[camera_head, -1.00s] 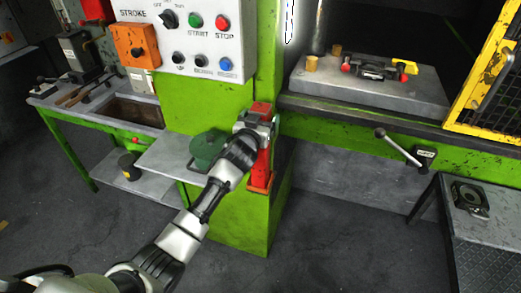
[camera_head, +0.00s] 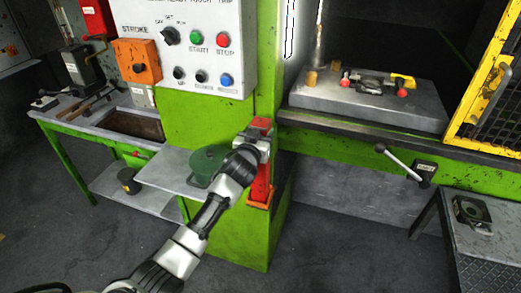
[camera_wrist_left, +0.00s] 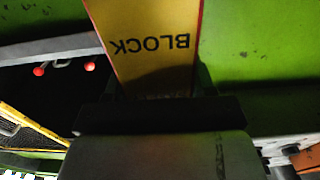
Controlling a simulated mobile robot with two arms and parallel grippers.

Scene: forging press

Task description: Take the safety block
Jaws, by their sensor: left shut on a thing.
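The safety block is a tall red bar (camera_head: 262,183) standing upright against the front corner of the green press column. In the left wrist view the block (camera_wrist_left: 150,43) shows a yellow face with red edges and the word BLOCK upside down, between the dark fingers (camera_wrist_left: 158,110). The finger contact is mostly in shadow. My right gripper is not in view.
A grey shelf (camera_head: 165,173) with a green round container (camera_head: 208,165) is just left of the block. The control panel (camera_head: 195,50) hangs above. The press bed (camera_head: 330,97), a lever (camera_head: 400,162) and a side table (camera_head: 480,240) are to the right.

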